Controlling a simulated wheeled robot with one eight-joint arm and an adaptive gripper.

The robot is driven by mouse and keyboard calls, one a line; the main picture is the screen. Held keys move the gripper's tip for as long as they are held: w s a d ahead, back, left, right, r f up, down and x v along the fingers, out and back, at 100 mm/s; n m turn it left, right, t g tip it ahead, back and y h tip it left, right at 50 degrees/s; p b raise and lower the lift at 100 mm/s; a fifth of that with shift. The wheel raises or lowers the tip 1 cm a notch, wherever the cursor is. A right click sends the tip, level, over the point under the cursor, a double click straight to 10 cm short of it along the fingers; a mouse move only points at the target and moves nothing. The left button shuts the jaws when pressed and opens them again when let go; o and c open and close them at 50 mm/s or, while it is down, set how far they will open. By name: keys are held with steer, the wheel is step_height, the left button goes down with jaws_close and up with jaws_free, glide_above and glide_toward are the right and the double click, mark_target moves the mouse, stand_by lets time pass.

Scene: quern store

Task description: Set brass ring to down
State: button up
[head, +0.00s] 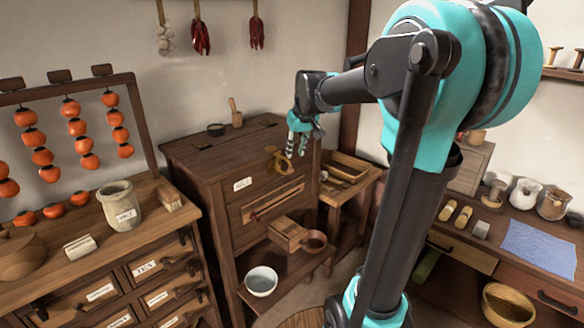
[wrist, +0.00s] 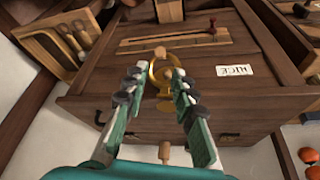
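The brass ring (head: 278,160) is on the front of a dark wooden cabinet (head: 217,165), near its upper right. It appears to stand out from the panel, with a brass piece at its base. It also shows in the wrist view (wrist: 166,70), beyond and between my fingertips. My gripper (head: 298,138) is to the right of the ring in the head view. In the wrist view my gripper (wrist: 156,84) is open, with one finger on each side of the ring. I cannot tell whether either finger touches it.
A white label (head: 242,184) and a slotted wooden strip (head: 277,198) are on the cabinet front. A wooden spout box (head: 287,234) juts out below, with a white bowl (head: 261,281) on the shelf. A side table with a tray (head: 350,165) stands close on the right.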

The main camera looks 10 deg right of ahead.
mark_target(292, 172)
steer(key=x, duration=0.9)
jaws_close()
